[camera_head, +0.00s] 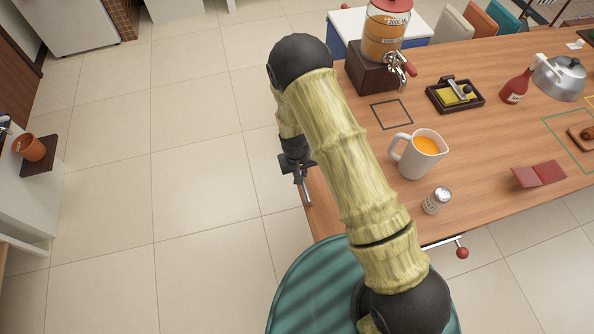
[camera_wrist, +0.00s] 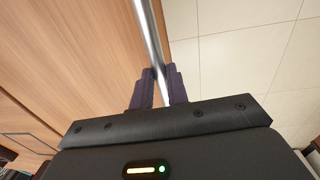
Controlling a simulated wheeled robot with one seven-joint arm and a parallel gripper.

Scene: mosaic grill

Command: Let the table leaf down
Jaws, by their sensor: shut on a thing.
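The wooden table (camera_head: 468,135) fills the right side of the head view, and its surface looks level. I cannot make out a separate leaf seam, as my arm covers much of the table's left end. My gripper (camera_head: 301,173) is at that left end. It is shut on a metal bar (camera_head: 307,192) running along the edge. In the wrist view the bar (camera_wrist: 149,35) passes between the fingers of my gripper (camera_wrist: 156,80), with wood (camera_wrist: 75,50) on the left and floor on the right. A rod with a red knob (camera_head: 462,253) sticks out below the front edge.
On the table stand a white jug (camera_head: 406,160) of orange liquid, a shaker (camera_head: 436,200), a drink dispenser (camera_head: 384,38), a black tray (camera_head: 437,97), a red bottle (camera_head: 516,87) and a kettle (camera_head: 560,78). The tiled floor (camera_head: 190,150) left of the table is clear.

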